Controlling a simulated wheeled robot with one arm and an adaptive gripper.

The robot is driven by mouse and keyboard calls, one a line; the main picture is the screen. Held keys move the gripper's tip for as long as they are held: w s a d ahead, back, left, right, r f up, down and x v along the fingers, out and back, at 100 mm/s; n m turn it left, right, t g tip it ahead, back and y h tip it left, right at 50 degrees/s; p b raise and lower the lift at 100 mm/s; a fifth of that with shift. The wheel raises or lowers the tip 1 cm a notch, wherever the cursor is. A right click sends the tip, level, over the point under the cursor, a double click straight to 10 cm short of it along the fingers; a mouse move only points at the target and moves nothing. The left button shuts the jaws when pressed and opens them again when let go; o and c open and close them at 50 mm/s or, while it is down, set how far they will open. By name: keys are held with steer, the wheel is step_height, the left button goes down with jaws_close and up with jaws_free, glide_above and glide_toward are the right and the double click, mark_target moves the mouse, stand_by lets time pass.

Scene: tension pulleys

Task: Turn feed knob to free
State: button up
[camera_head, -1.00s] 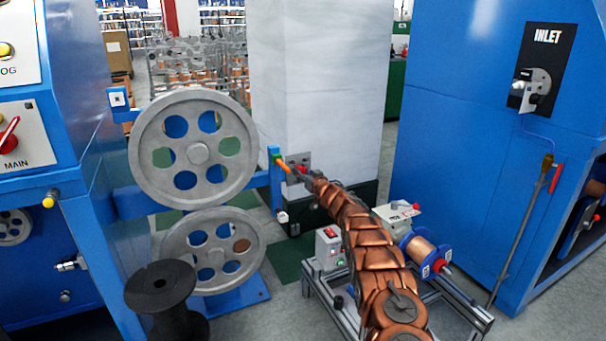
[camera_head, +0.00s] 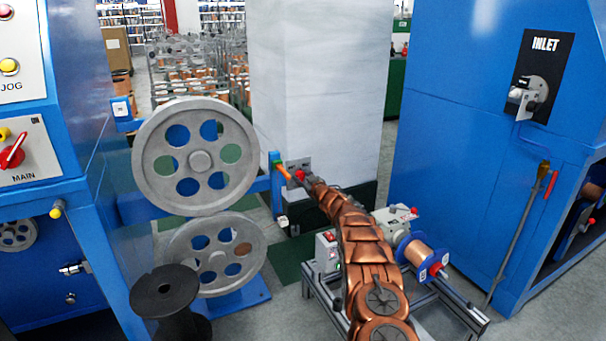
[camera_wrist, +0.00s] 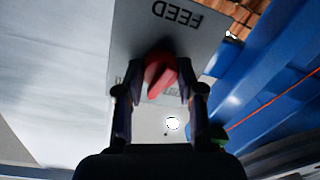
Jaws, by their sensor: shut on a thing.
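The red feed knob (camera_wrist: 160,76) sits on a grey plate marked FEED (camera_wrist: 180,35), which appears upside down in the wrist view. My gripper (camera_wrist: 160,92) has its two dark fingers on either side of the knob and is shut on it. The knob's pointer lies slightly tilted in that view; the small label beneath it is partly hidden.
Two grey pulleys (camera_head: 195,157) stand left of the plate on a blue frame. An orange-tipped piece (camera_head: 283,170) is close beside my gripper. A wire spool (camera_head: 424,260) on a metal stand is right of my arm. A blue INLET cabinet (camera_head: 455,150) stands right.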

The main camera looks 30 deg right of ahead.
steer(key=n+p, duration=0.1)
steer(key=n, duration=0.4)
steer(key=shift+h, duration=0.3)
steer(key=n, duration=0.4)
steer(key=shift+a+r+n, duration=0.1)
steer(key=shift+r+n, duration=0.05)
steer(key=shift+n, duration=0.25)
steer(key=o, duration=1.1)
steer(key=shift+o, duration=0.2)
steer(key=s, duration=1.2)
steer(key=shift+a+r, duration=0.3)
steer(key=shift+a, duration=0.1)
